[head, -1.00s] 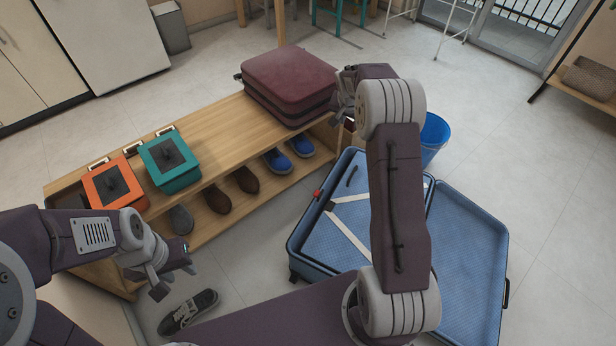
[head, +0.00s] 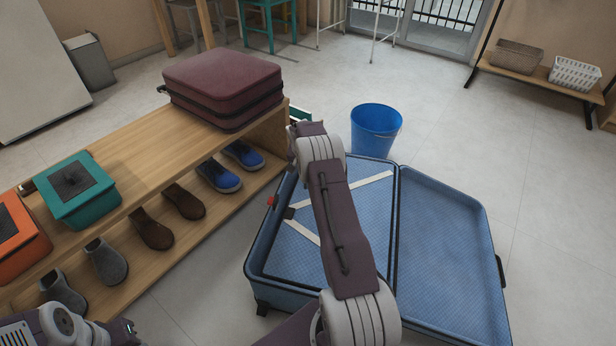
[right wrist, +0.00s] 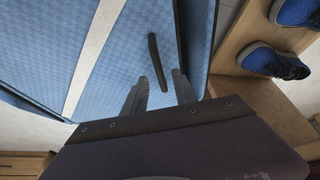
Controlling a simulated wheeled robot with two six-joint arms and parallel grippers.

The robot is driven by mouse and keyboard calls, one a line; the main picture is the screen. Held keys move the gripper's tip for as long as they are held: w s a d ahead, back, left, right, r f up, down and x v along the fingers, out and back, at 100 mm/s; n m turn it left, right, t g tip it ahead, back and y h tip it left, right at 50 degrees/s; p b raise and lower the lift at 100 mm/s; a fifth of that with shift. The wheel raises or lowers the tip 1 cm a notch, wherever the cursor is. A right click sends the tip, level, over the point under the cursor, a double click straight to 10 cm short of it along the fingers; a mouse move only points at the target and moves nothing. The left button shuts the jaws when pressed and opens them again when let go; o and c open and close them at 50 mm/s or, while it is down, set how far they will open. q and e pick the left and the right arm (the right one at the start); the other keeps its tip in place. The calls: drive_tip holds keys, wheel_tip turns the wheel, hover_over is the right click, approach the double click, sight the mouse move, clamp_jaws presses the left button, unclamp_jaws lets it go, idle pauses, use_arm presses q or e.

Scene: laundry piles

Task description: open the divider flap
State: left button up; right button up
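The open blue suitcase (head: 450,250) lies on the floor. Its left half holds the blue divider flap (head: 374,215), crossed by pale straps and lying flat. In the right wrist view, the flap (right wrist: 115,75) has a black pull strap (right wrist: 156,60) beside the pale strap. My right gripper (right wrist: 159,82) is open, its fingers on either side of the pull strap's lower end; I cannot tell whether they touch it. In the head view my right arm covers part of the flap, and I cannot make out the fingers. My left gripper's fingers are out of the head view.
A wooden bench (head: 150,120) with several shoes stands left of the suitcase. A maroon suitcase (head: 222,85) and a teal box (head: 75,190) sit on it. A blue bucket (head: 376,130) stands behind the open suitcase. The floor to the right is clear.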

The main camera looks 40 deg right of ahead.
drive_tip(key=shift+x, duration=0.75)
drive_tip(key=shift+r, duration=0.1)
clamp_jaws()
idle(0.8)
